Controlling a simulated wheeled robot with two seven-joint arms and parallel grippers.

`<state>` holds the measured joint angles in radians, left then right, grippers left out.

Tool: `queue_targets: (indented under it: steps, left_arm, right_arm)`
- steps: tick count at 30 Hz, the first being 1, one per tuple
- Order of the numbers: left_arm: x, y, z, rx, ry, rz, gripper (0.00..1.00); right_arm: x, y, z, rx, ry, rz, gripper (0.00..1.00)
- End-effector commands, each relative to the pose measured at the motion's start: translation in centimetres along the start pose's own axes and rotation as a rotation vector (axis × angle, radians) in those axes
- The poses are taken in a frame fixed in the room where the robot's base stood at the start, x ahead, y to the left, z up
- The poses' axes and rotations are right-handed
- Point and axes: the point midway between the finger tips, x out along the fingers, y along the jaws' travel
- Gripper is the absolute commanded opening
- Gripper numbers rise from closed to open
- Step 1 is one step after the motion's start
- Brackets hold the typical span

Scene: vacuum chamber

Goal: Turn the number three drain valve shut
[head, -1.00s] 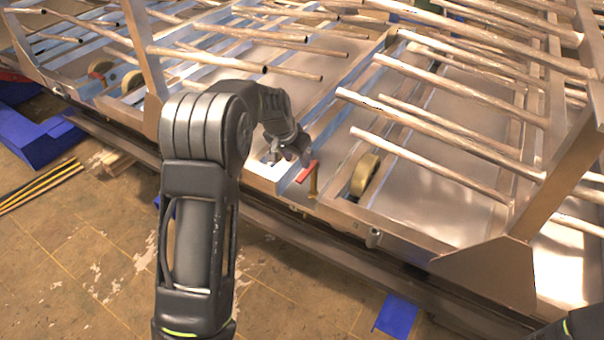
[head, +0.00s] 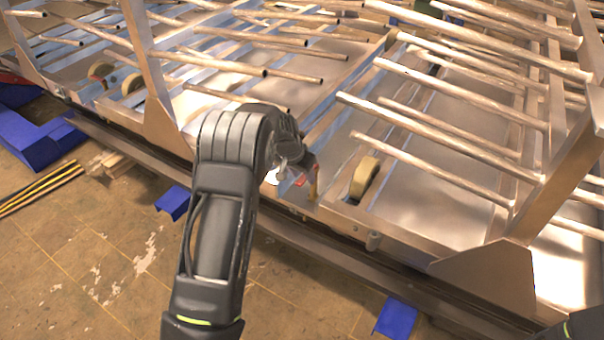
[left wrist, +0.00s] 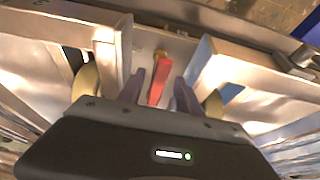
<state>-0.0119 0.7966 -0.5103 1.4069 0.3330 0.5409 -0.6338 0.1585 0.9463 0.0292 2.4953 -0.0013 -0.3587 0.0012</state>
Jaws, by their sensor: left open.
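The drain valve has a red lever handle (left wrist: 157,92) on a brass-coloured stem (head: 314,182), at the near edge of the metal frame. No number is readable on it. In the left wrist view my left gripper (left wrist: 158,91) is open. The red handle lies between its two fingers, with a gap visible on each side. In the head view my left gripper (head: 296,168) reaches down at the valve, and its wrist hides much of the red handle (head: 301,177). My right gripper is out of view.
A yellowish wheel (head: 364,178) stands right of the valve. Metal tubes (head: 440,140) stick out over the frame's trays. A slanted metal post (head: 148,60) rises at left. Blue blocks (head: 35,138) and yellow-black strips (head: 42,186) lie on the floor, which has open room in front.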

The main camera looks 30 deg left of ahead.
Motion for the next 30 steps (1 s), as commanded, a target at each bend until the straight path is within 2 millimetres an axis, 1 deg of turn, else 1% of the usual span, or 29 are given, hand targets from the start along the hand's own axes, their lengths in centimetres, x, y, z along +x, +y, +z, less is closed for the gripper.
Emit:
queue_targets:
  steps: [5, 6, 21, 30]
  left_arm:
    - [-0.01, -0.02, -0.01, 0.0, 0.0, 0.0, 0.42]
    - [-0.01, -0.02, -0.01, 0.0, 0.0, 0.0, 0.4]
    - [-0.04, -0.03, 0.0, 0.0, 0.0, 0.0, 0.0]
    - [-0.04, -0.03, 0.0, 0.0, 0.0, 0.0, 0.0]
  right_arm:
    - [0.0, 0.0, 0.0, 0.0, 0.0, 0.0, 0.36]
    - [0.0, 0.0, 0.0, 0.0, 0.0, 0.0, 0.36]
    - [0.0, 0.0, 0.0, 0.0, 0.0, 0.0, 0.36]
    - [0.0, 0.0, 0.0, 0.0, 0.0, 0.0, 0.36]
